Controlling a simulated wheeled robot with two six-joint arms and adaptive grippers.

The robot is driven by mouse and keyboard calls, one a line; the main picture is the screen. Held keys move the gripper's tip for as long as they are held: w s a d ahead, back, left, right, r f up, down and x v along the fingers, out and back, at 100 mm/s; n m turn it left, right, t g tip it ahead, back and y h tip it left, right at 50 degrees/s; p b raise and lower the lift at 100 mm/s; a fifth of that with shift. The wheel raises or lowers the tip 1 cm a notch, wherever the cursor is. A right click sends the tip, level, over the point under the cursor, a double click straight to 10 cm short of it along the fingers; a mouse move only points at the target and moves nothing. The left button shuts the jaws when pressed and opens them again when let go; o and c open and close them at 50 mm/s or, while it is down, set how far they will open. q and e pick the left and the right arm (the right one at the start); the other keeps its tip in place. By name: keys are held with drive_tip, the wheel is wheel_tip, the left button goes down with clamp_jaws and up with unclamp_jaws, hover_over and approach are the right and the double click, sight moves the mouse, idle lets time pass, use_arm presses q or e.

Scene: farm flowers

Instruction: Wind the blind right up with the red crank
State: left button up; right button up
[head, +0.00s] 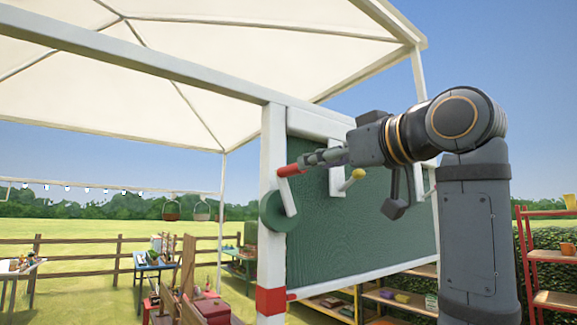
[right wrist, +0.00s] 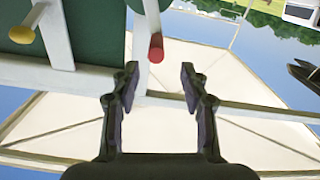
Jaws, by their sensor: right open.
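The red crank handle (head: 288,170) sticks out from a white crank arm on a green disc (head: 268,222) on the white post. In the right wrist view the red handle (right wrist: 156,47) shows beyond the fingertips, roughly centred between them. My right gripper (head: 312,161) is open at the handle in the head view. Its fingers (right wrist: 158,80) have nothing between them in the wrist view; I cannot tell the exact gap to the handle. The dark green blind (head: 370,230) hangs down as a wide sheet right of the post. My left gripper is not in view.
A yellow-knobbed handle (head: 357,174) on a white arm sits right of the red crank, close under my right gripper. The white post carries a red band (head: 270,300) low down. Shelves (head: 400,297) stand below the blind, and a red rack (head: 550,255) stands at right.

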sight(289, 171)
drive_tip(key=p+x, duration=0.5)
drive_tip(key=x, duration=0.5)
drive_tip(key=shift+w+d, duration=0.1)
drive_tip(key=shift+w, duration=0.05)
drive_tip(key=shift+w+f, duration=0.1)
drive_tip(key=shift+w, duration=0.35)
drive_tip(key=shift+s, duration=0.1)
drive_tip(key=shift+c, duration=0.5)
clamp_jaws()
